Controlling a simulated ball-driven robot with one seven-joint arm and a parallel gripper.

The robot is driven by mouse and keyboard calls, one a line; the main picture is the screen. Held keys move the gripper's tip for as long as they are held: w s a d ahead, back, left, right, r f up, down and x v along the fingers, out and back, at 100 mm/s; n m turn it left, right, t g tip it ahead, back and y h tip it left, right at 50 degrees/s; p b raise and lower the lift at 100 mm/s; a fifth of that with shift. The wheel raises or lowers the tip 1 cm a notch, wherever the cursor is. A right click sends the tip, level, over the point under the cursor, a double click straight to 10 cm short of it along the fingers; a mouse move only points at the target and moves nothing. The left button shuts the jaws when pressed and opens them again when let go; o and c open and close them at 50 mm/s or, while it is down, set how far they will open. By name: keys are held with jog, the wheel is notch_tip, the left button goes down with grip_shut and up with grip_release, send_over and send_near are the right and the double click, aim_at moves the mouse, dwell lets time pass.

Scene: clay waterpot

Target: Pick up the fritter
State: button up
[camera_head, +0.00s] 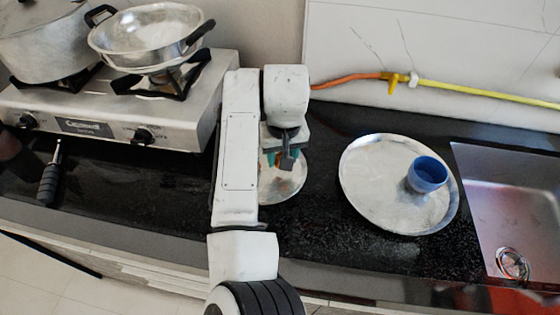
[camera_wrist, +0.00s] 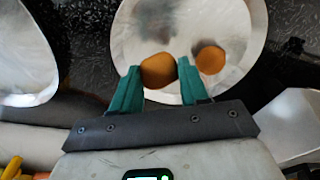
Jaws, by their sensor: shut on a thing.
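My gripper (camera_wrist: 160,78) is shut on a round orange-brown fritter (camera_wrist: 159,70), held between its two teal fingers in the wrist view. Behind it is a shiny metal plate (camera_wrist: 190,22). A second round orange-brown fritter (camera_wrist: 210,60) lies on the plate, just beside the right finger. In the head view my gripper (camera_head: 282,158) is over the small metal plate (camera_head: 287,188), and my arm hides part of that plate. No fritter can be made out in the head view. I cannot tell whether the held fritter still touches the plate.
A large round tray (camera_head: 375,205) with a blue cup (camera_head: 427,175) lies to the right, beside a sink (camera_head: 515,205). A gas stove (camera_head: 110,110) with a pan (camera_head: 150,38) and a pot (camera_head: 45,40) stands left. A black-handled tool (camera_head: 49,183) lies before the stove.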

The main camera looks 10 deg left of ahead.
jog(key=s+d+r+p, duration=0.3)
jog(key=s+r, duration=0.6)
jog(key=s, duration=0.4)
jog(key=shift+s+r, duration=0.25)
jog(key=shift+d+p, duration=0.15)
jog(key=shift+p, duration=0.2)
